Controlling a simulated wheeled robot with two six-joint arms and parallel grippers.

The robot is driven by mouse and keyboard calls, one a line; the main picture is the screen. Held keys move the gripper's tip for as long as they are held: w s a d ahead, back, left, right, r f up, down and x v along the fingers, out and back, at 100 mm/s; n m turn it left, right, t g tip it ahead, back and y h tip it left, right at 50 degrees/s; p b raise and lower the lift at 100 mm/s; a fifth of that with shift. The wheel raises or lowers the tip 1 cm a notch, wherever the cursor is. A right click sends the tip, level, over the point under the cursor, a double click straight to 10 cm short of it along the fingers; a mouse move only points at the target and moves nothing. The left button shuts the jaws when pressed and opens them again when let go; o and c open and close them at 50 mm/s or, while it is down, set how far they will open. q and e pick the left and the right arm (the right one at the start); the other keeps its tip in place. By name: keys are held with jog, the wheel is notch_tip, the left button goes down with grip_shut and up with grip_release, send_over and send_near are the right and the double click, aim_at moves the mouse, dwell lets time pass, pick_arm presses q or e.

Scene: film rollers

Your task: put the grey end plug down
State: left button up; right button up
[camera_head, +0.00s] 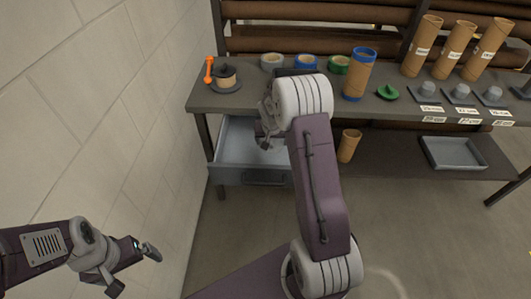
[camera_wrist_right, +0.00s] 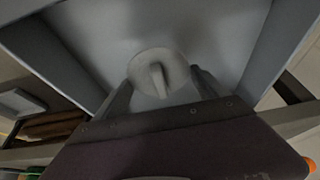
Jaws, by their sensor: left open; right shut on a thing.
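The grey end plug (camera_wrist_right: 144,66), a round disc with a raised grip, shows between the fingers of my right gripper (camera_wrist_right: 164,80) in the right wrist view. That gripper is shut on it, inside or just above the open drawer (camera_wrist_right: 225,30). In the head view my right gripper (camera_head: 265,143) is over the drawer (camera_head: 235,140), partly hidden by my arm, and the plug cannot be made out there. I cannot tell whether the plug touches the drawer floor. My left gripper (camera_head: 134,270) is open and empty at the lower left, near the wall, far from the bench.
The bench (camera_head: 222,103) holds a tape dispenser (camera_head: 225,80), tape rolls, a cardboard tube with blue ends (camera_head: 358,75), a green plug (camera_head: 388,92) and several labelled tubes and grey plugs. A tube (camera_head: 348,146) and a tray (camera_head: 453,153) stand on the lower shelf. A wall (camera_head: 120,100) borders the left.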

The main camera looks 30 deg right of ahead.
jog(key=shift+w+a+f, duration=0.3)
jog(key=shift+a+f, duration=0.05)
jog(key=shift+a, duration=0.15)
jog(key=shift+w+a+f, duration=0.3)
jog(key=shift+a+f, duration=0.05)
jog(key=shift+a, duration=0.15)
notch_tip(320, 180, down, 3)
jog(key=shift+s+f+b, duration=0.1)
jog(key=shift+f+b, duration=0.1)
jog(key=shift+b, duration=0.5)
jog(key=shift+f, duration=0.4)
jog(key=shift+r, duration=0.1)
